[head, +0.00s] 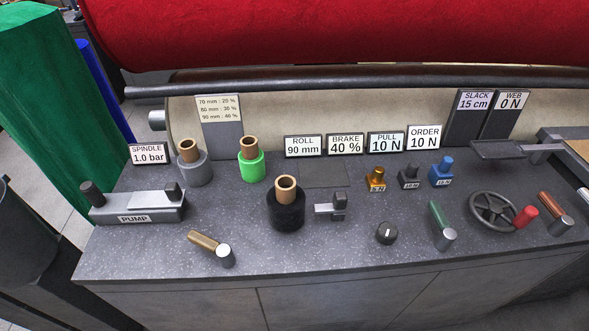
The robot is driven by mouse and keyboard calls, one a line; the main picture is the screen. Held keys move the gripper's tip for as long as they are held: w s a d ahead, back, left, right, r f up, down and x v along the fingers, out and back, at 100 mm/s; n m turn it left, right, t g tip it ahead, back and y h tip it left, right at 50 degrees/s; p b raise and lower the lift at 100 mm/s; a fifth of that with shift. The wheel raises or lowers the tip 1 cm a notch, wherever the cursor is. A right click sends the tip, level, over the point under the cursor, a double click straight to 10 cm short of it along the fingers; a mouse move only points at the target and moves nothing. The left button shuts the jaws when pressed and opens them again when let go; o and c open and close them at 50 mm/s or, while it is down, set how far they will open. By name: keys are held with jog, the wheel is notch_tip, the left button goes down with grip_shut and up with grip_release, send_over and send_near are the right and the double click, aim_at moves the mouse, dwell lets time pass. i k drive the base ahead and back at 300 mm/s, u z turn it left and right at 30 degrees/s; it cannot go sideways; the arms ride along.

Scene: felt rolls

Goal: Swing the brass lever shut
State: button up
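The brass lever (204,240) is at the front left of the grey speckled counter (330,250). Its brass-coloured grip points to the back left from a silver round pivot (226,257) near the counter's front edge. I cannot tell from this view whether that position is open or shut. My gripper is not in the head view, and nothing touches the lever.
A pump block (137,208) lies left of the lever; a black roll (286,212) stands to its right. Further right are a dark knob (386,233), a green lever (437,214), a handwheel (493,211) and a copper lever (549,204). Counter around the brass grip is clear.

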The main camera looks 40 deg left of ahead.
aim_at(223, 253)
jog(key=z, duration=0.35)
jog(key=i, duration=0.15)
jog(key=u, duration=3)
jog(key=k, duration=0.8)
jog(key=u, duration=0.2)
jog(key=i, duration=0.8)
jog(key=z, duration=0.05)
